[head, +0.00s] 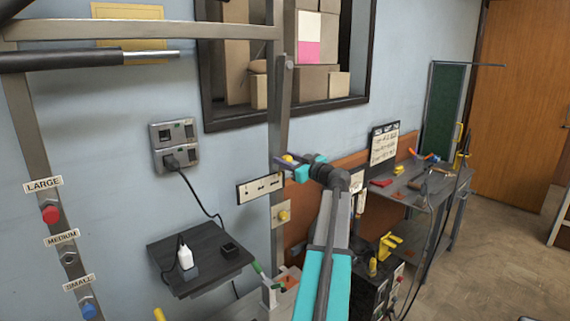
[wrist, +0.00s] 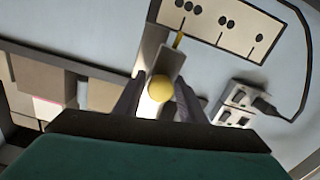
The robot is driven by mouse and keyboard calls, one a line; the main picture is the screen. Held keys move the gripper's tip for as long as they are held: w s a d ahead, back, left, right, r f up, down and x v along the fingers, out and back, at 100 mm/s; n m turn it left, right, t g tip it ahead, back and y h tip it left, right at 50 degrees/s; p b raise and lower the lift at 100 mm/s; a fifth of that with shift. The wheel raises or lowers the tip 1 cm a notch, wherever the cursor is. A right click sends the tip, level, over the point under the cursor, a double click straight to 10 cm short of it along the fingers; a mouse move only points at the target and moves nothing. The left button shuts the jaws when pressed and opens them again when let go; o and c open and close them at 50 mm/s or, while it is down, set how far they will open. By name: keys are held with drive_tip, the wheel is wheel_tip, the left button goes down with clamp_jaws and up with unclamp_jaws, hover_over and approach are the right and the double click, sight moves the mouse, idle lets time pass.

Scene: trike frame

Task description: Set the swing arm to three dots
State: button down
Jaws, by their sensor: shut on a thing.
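The swing arm (head: 281,105) is a grey metal bar hanging from a pivot on the frame post. Its lower end (wrist: 173,60) carries a round yellow knob (wrist: 161,88) and a small yellow pointer (wrist: 179,40). My gripper (head: 292,163) is shut on the knob (head: 287,158), with a dark finger on each side of it in the wrist view (wrist: 160,92). A pale dot plate (head: 259,188) has groups of one, two and three dots. In the wrist view, the pointer tip lies at the plate's edge (wrist: 240,30), close to the three-dot group.
A wall socket (head: 175,145) with a plugged-in cord and a small dark shelf (head: 200,258) stand left of the post. Red, grey and blue knobs labelled LARGE, MEDIUM and SMALL sit on the left post (head: 28,150). A workbench (head: 405,185) with tools is at the right.

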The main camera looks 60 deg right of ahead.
drive_tip(key=c, duration=1.4)
unclamp_jaws()
drive_tip(key=shift+a, duration=0.1)
drive_tip(key=shift+s+a, duration=0.15)
drive_tip(key=shift+s, duration=0.45)
drive_tip(key=b+v, duration=0.3)
drive_tip(key=v, duration=0.9)
drive_tip(key=shift+s+a, duration=0.15)
drive_tip(key=shift+s, duration=0.05)
drive_tip(key=shift+s, duration=0.1)
